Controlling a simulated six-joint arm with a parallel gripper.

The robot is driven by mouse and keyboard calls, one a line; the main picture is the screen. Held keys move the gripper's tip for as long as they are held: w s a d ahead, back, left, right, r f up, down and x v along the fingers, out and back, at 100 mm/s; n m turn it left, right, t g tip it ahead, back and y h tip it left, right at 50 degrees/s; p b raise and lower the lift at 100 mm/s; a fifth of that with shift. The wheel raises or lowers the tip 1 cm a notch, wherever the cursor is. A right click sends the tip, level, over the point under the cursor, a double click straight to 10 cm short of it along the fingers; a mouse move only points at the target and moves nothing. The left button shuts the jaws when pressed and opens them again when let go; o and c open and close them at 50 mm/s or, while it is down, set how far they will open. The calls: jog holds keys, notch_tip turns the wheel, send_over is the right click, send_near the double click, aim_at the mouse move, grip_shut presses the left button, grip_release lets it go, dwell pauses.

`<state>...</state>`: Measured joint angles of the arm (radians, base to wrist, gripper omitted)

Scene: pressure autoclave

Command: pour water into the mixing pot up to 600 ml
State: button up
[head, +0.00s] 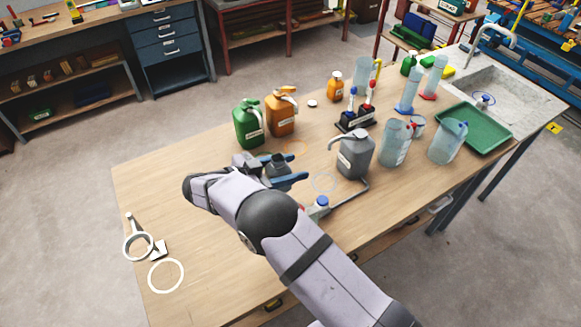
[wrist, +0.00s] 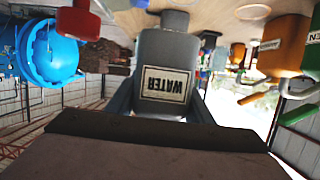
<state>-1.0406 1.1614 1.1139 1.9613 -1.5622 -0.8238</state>
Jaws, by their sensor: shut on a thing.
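My gripper (head: 284,170) is over the middle of the table, pointing right. In the wrist view a grey container labelled WATER (wrist: 166,85) sits between the jaws; the label reads upside down, and the table is at the top of that view. My gripper is shut on it; in the head view only a dark grey part (head: 279,164) shows. A grey jug with a spout and white label (head: 357,155) stands to the right. Two clear vessels stand farther right, one (head: 395,142) and another (head: 447,142). I cannot tell which vessel is the mixing pot, or any water level.
A green jug (head: 248,124) and an orange jug (head: 281,113) stand behind my gripper. A dark rack with red and blue tops (head: 355,121), tall cylinders and a green tray (head: 474,130) are at the back right.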

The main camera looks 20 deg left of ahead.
jog(key=s+d+m, duration=0.1)
jog(key=m, duration=0.1)
jog(key=m+t+y+b, duration=0.1)
jog(key=shift+s+d+r+m+t, duration=0.3)
jog(key=shift+s+d+m, duration=0.1)
jog(key=shift+w+a+f+m+t+y+b, duration=0.1)
jog(key=shift+w+a+m+t+y+b, duration=0.15)
jog(key=shift+m+b, duration=0.9)
jog(key=shift+w+a+f+m+t+y+b, duration=0.15)
jog(key=shift+m+t+y+b, duration=0.25)
jog(key=shift+b, duration=1.4)
jog(key=shift+w+a+f+m+t+b, duration=0.15)
jog(key=shift+m+b, duration=0.4)
jog(key=shift+b, duration=0.75)
jog(key=shift+f+m+t+b, duration=0.1)
jog(key=shift+m+t+b, duration=0.35)
jog(key=shift+b, duration=0.8)
jog(key=shift+w+a+f+m+t+b, duration=0.1)
jog(key=shift+m+b, duration=0.55)
jog(key=shift+b, duration=0.65)
dwell(0.5)
